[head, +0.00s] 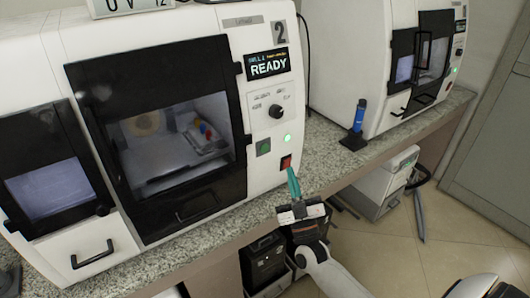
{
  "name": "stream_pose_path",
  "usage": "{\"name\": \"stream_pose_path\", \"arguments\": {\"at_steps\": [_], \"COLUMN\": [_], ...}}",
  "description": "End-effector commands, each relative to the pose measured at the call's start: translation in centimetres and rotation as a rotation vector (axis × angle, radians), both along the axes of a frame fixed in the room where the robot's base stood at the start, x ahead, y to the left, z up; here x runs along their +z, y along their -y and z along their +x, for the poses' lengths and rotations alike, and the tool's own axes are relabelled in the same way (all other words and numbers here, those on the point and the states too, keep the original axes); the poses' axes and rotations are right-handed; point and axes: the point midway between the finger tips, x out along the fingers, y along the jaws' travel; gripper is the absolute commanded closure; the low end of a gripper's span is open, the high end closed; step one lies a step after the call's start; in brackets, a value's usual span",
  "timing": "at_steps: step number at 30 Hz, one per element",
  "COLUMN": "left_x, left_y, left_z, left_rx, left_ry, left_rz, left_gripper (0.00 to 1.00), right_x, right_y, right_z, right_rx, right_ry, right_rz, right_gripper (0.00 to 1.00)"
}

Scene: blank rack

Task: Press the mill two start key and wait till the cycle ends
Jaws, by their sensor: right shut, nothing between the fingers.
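Mill two (220,22) is a white machine with a large "2" on its upper right. Its display (268,64) reads READY. Below are a knob (277,111), a lit green lamp (287,139), a green key (264,147) and a red key (286,162). Its black-framed window door (160,125) is shut, with a pale block and small coloured pieces inside. My right gripper (292,174) has teal fingers, shut and empty. Its tips are just below the red key, right of and below the green key; I cannot tell whether they touch the panel. My left gripper is not in view.
A second white mill (370,60) stands at the back right. A blue tool in a black stand (357,125) is on the speckled counter (325,160) between them. A grey-white box (385,185) is below the counter. A grey cabinet (500,140) is at right.

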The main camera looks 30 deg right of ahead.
Motion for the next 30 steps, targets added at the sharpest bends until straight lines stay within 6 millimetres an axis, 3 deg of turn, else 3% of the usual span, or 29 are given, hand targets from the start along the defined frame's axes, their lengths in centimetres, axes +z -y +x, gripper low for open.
{"name": "stream_pose_path", "arguments": {"at_steps": [16,30], "left_x": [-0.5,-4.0], "left_y": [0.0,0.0], "left_z": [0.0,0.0], "left_rx": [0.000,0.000], "left_ry": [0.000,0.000], "left_rz": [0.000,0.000], "left_gripper": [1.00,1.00], "right_x": [0.4,0.0], "right_y": [0.1,-0.4], "right_z": [0.4,6.5], "right_rx": [-0.005,-0.005], "right_ry": [0.019,0.019], "right_rz": [0.000,0.000], "right_gripper": [1.00,1.00]}}
